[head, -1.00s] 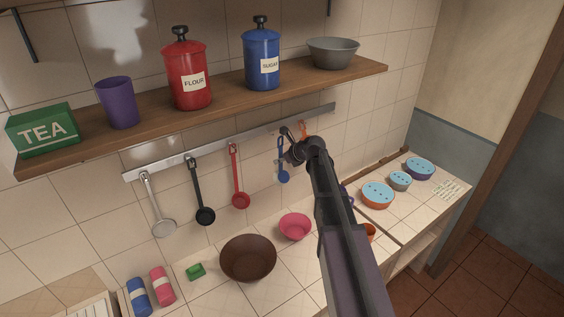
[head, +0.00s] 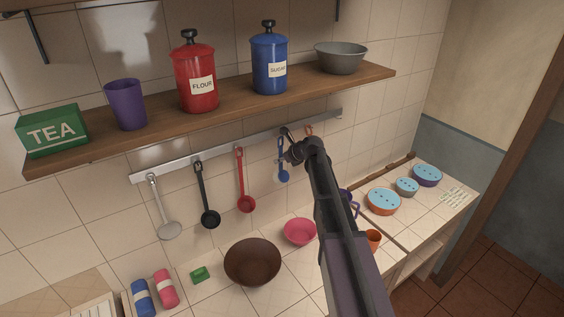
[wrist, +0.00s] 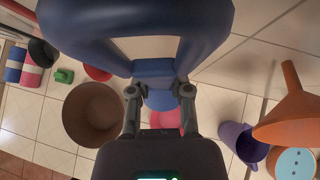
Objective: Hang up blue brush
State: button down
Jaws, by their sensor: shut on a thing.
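The blue brush (head: 284,172) hangs down from my gripper (head: 287,140) in front of the wall rail (head: 225,146), right of the red ladle (head: 242,185). My gripper is shut on its handle. In the wrist view, the brush's big blue loop (wrist: 75,45) fills the top, and its stem sits between my fingertips (wrist: 155,88). A rounded blue part shows below, mostly hidden by the gripper. My arm and gripper cover part of the rail, and I cannot tell whether the loop is on a hook.
A black ladle (head: 206,197) and a metal ladle (head: 164,210) hang farther left. An orange funnel (wrist: 290,110) is close on the right. The wooden shelf (head: 225,105) runs above. A brown bowl (head: 252,263), pink bowl (head: 300,231) and purple mug (wrist: 242,143) stand below.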

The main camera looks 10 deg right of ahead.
jog(key=shift+w+a+f, duration=0.1)
jog(key=shift+w+a, duration=0.1)
jog(key=shift+w, duration=0.35)
jog(key=shift+w+a, duration=0.2)
jog(key=shift+w, duration=0.3)
jog(key=shift+w+a+f+b, duration=0.2)
jog(key=shift+w+f+b, duration=0.2)
jog(key=shift+f+b, duration=0.1)
jog(key=shift+c, duration=2.4)
grip_release()
jog(key=shift+r, duration=0.2)
